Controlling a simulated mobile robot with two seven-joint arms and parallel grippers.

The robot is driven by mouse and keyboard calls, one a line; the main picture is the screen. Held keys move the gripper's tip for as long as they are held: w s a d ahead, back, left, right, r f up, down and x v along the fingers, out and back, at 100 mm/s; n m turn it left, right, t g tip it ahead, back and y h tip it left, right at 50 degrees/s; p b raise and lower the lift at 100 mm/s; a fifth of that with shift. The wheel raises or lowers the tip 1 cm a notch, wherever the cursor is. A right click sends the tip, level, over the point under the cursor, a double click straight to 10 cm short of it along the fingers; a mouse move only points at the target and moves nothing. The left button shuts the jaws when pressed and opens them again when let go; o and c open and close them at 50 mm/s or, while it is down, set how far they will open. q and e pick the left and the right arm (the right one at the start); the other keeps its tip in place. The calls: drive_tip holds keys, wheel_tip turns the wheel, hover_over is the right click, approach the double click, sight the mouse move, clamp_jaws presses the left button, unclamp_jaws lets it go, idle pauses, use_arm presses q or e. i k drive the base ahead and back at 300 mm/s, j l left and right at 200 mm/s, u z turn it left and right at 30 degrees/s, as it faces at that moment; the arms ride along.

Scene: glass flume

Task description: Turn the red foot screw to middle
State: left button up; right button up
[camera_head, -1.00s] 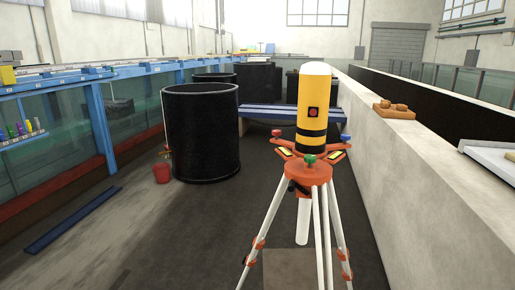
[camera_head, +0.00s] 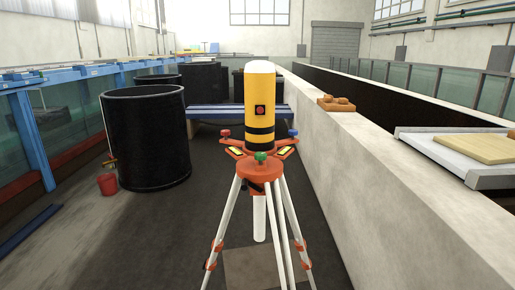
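The red foot screw (camera_head: 224,134) sits at the left corner of the orange tripod head (camera_head: 260,173). A green foot screw (camera_head: 260,157) is at the front and a blue one (camera_head: 293,133) at the right. A yellow cylinder instrument (camera_head: 259,105) with black bands and a white top stands upright on the head. White tripod legs (camera_head: 224,221) with orange clamps reach down to the floor. Which way the red screw is turned is too small to tell. Neither of my grippers is in view.
A large black tank (camera_head: 146,140) and a red bucket (camera_head: 107,184) stand to the left. A pale concrete wall (camera_head: 370,165) runs along the right, bearing a wooden block (camera_head: 336,104) and a tray with a board (camera_head: 478,148). A blue bench (camera_head: 205,112) is behind. Floor left of the tripod is clear.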

sight(224, 133)
drive_tip(key=i+j, duration=0.2)
drive_tip(key=j, duration=0.15)
drive_tip(key=i+j+z, duration=0.15)
drive_tip(key=j, duration=0.2)
drive_tip(key=i+j, duration=0.2)
drive_tip(key=j, duration=0.2)
drive_tip(key=i+j+z, duration=0.15)
drive_tip(key=j, duration=0.25)
drive_tip(key=i+j, duration=0.15)
drive_tip(key=j, duration=0.2)
drive_tip(key=i+j+z, duration=0.15)
drive_tip(key=j, duration=0.25)
drive_tip(key=i+j, duration=0.1)
drive_tip(key=j, duration=0.35)
drive_tip(key=i+z, duration=0.05)
